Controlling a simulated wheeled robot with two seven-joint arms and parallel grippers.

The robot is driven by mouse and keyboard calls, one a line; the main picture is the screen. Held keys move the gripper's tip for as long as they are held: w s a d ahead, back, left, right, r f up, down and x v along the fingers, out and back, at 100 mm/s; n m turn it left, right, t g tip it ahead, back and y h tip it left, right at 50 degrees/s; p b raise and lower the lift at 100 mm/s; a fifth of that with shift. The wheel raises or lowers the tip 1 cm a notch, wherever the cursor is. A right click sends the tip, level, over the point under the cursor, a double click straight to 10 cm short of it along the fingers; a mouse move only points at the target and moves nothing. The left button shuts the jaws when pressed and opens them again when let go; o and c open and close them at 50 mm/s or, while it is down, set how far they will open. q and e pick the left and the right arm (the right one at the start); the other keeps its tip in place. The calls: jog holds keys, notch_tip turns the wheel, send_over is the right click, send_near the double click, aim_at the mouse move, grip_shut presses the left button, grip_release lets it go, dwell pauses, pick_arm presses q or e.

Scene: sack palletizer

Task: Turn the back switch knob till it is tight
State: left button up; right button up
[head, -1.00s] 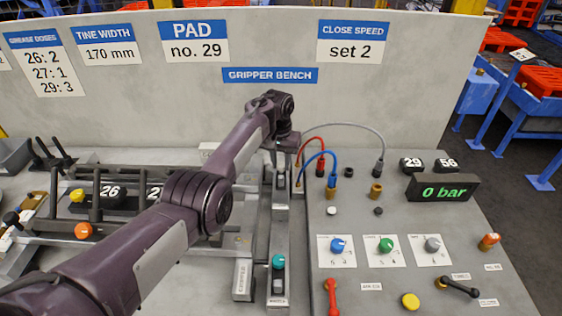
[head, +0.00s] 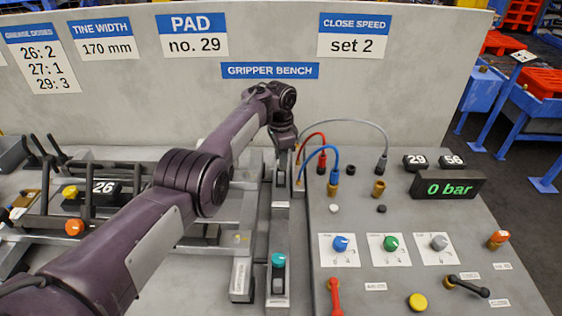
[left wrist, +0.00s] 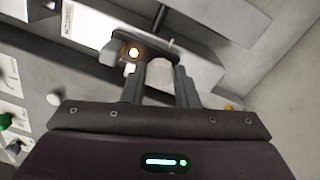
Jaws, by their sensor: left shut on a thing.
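The back switch (head: 281,184) stands on the narrow rail in the middle of the bench, below my left gripper (head: 284,152) in the head view. Its knob is mostly hidden there by the gripper. In the left wrist view, my left gripper (left wrist: 160,84) has its two dark fingers on either side of a pale, rounded knob (left wrist: 160,70) and is shut on it. A small amber light (left wrist: 133,52) glows beside the fingers. How tight the knob sits cannot be seen. My right gripper is not in view.
A front switch with a teal knob (head: 278,260) stands nearer on the same rail. Red (head: 322,160) and blue (head: 335,172) hose plugs are close on the right. A grey wall (head: 400,100) rises behind.

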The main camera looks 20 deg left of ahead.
pick_arm(q)
jog(key=m+b, duration=0.2)
jog(key=m, duration=0.3)
jog(key=shift+m, duration=0.3)
dwell(0.4)
jog(key=o, duration=1)
jog(key=r, duration=0.4)
jog(key=r+b, duration=0.1)
jog(key=r, duration=0.3)
jog(key=shift+w, duration=0.2)
jog(key=shift+f, duration=0.1)
